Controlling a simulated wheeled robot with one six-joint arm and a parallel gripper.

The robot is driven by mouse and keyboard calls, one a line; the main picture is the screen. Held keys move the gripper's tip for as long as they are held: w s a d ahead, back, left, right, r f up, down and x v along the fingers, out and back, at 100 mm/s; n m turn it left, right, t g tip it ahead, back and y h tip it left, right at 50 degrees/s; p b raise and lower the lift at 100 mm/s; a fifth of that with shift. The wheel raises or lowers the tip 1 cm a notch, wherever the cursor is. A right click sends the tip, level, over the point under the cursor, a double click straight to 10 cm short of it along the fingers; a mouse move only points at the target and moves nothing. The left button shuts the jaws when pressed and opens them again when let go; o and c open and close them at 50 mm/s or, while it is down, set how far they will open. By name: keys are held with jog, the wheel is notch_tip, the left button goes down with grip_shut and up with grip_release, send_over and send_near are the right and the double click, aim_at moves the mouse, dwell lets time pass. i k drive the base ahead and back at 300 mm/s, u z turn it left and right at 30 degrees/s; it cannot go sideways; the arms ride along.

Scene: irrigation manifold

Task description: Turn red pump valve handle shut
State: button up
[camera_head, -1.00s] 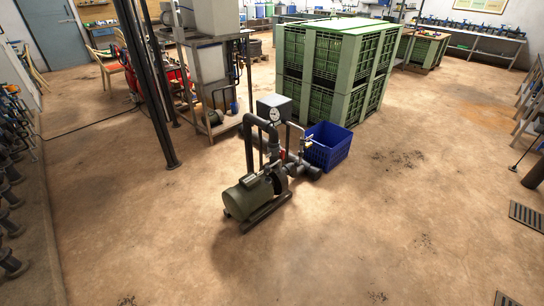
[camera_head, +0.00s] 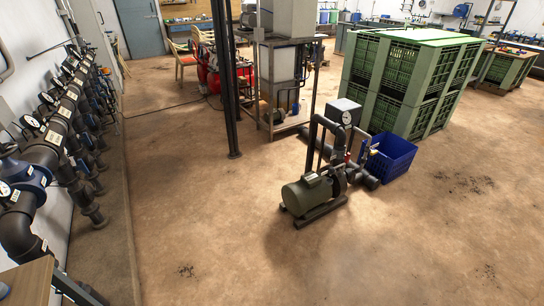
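The green pump (camera_head: 308,192) stands on the floor right of the middle, on a dark skid, with grey pipes and a round gauge (camera_head: 346,117) above it. A small red part (camera_head: 347,158), possibly the valve handle, shows among the pipes behind the pump. It is too small to tell its angle or whether the valve is open or shut. My gripper is not in view.
A blue crate (camera_head: 391,158) stands close right of the pump pipes. Green stacked bins (camera_head: 405,85) stand behind. A dark post (camera_head: 227,90) rises left of the pump. A pipe manifold with gauges (camera_head: 65,130) lines the left wall. The floor in front is clear.

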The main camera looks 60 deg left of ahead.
aim_at(347, 158)
jog(key=u, duration=1.2)
jog(key=i, duration=2.3)
jog(key=u, duration=0.5)
jog(key=i, duration=1.05)
jog(key=u, duration=0.6)
